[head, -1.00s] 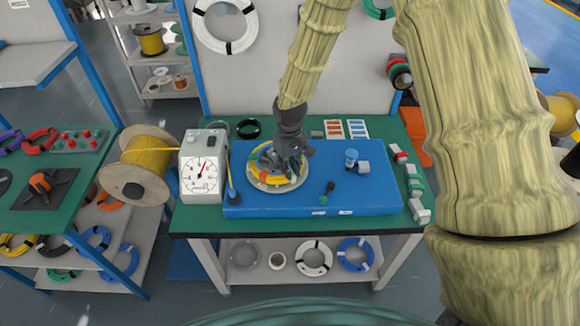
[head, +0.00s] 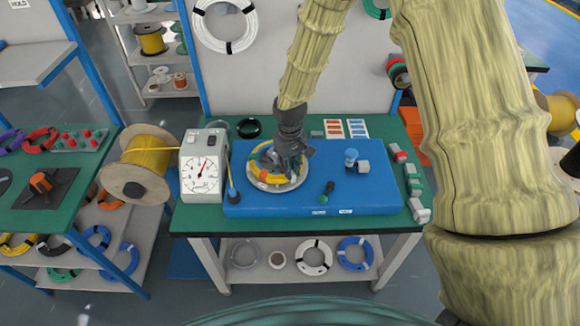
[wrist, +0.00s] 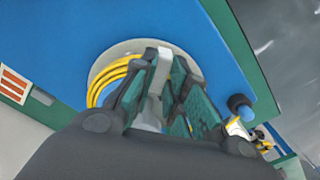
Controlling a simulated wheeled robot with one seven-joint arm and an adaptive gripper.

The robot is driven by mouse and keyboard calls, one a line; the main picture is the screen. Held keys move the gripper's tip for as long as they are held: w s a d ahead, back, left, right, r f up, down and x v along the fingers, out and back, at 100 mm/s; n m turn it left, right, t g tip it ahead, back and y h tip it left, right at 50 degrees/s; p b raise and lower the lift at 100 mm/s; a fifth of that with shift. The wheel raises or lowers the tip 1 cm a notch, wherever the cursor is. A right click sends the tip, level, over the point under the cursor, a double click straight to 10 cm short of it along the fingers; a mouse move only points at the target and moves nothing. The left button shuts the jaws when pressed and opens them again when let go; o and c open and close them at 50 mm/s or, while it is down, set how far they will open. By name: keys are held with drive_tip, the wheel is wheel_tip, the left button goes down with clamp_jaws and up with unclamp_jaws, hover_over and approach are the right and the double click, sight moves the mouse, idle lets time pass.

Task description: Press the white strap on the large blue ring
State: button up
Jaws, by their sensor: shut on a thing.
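A blue ring with white straps (head: 355,254) lies on the lower shelf under the middle bench, at the right. My gripper (head: 287,168) is up on the bench, well above and left of that ring. It points down at a yellow cable coil (head: 262,179) on a round pale plate (head: 270,188). In the wrist view my gripper (wrist: 165,100) is shut on a light grey piece (wrist: 150,118) beside the yellow coil (wrist: 115,78). The fingers hide most of this piece, so I cannot tell exactly what it is. No blue ring shows in the wrist view.
The plate sits on a blue machine bed (head: 300,205). A dial gauge (head: 202,168) and a yellow cable spool (head: 140,165) stand to its left.

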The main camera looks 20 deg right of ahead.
idle(0.3)
drive_tip(key=o, duration=0.9)
drive_tip(key=shift+f, duration=0.1)
drive_tip(key=shift+c, duration=0.2)
drive_tip(key=shift+r, duration=0.2)
drive_tip(key=shift+r+p, duration=2.85)
drive_tip(key=shift+r, duration=1.05)
